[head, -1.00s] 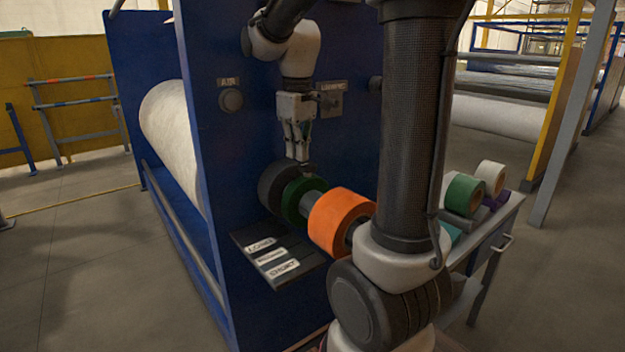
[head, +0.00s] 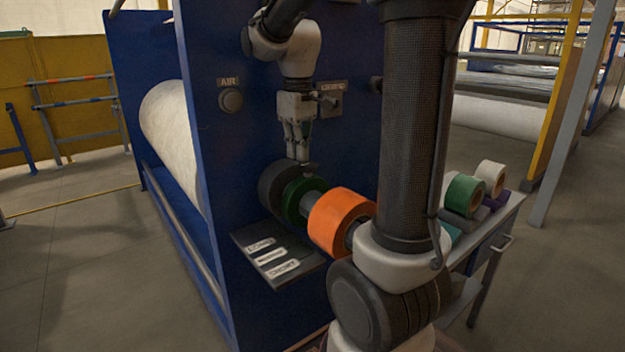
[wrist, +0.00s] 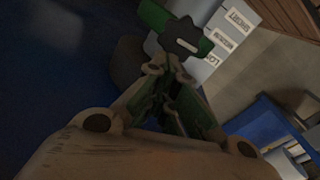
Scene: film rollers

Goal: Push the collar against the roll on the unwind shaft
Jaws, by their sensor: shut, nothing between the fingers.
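A green collar (head: 293,203) with a dark knob on top sits around the grey shaft (head: 308,203). A dark grey roll (head: 271,190) lies behind it, closer to the blue panel, with little or no visible gap. An orange roll (head: 330,227) is farther out on the shaft, with bare shaft between it and the collar. My gripper (head: 303,163) points down, shut and empty, with its tips at the top of the collar by the knob. In the wrist view the dark lobed knob (wrist: 183,40) and the green collar (wrist: 153,16) show just beyond the fingertips; contact is unclear.
The blue panel (head: 230,150) stands close behind the shaft. A labelled plate (head: 255,239) sits below. A side table on the right holds several coloured rolls, including a green one (head: 463,193). My arm column hides part of the area right of the orange roll.

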